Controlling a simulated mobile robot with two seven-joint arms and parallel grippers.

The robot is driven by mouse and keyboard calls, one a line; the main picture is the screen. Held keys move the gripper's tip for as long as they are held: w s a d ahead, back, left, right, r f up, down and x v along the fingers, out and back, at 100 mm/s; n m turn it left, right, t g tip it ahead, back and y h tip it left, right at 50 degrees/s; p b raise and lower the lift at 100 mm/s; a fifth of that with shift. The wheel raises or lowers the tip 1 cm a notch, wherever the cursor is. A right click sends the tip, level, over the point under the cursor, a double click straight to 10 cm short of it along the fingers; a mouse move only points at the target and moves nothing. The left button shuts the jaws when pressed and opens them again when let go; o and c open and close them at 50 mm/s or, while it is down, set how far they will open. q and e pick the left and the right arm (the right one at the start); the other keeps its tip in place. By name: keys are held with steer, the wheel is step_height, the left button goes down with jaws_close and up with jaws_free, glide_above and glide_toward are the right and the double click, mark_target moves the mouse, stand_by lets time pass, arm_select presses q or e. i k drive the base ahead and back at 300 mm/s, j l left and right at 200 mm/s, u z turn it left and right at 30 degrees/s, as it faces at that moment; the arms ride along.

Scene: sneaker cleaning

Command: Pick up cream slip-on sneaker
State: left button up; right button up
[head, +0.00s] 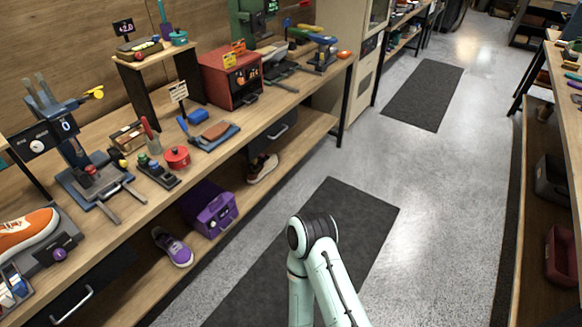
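A small shoe (262,168) lies on the lower shelf of the left workbench, below the drawer. It looks pale with a darker opening, but it is too small to tell whether it is the cream slip-on. A purple sneaker with a pale sole (175,248) lies nearer on the same shelf. An orange sneaker (24,232) sits on a grey stand on the benchtop at the left edge. Neither of my grippers is in view. Only a bent, mint-green part of one of my arms shows at the bottom middle, over the dark mat.
A purple box (210,208) stands on the lower shelf between the two shoes. The wooden benchtop (232,148) above carries tools, a red pot (177,158) and a red box (231,77). Dark mats (350,210) lie on the open grey floor. Another bench stands right.

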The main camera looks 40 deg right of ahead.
mark_target(263, 166)
steer(key=z, duration=1.3)
steer(key=i+l+z, duration=0.1)
steer(key=z, duration=0.35)
steer(key=i+z, duration=0.25)
steer(key=z, duration=0.2)
steer(key=i, duration=3.25)
steer(key=i+l+u, duration=0.1)
steer(key=i+u, duration=0.35)
steer(key=i+l+u, duration=0.25)
steer(key=u, duration=0.2)
steer(key=i+l+u, duration=0.2)
steer(key=u, duration=3.25)
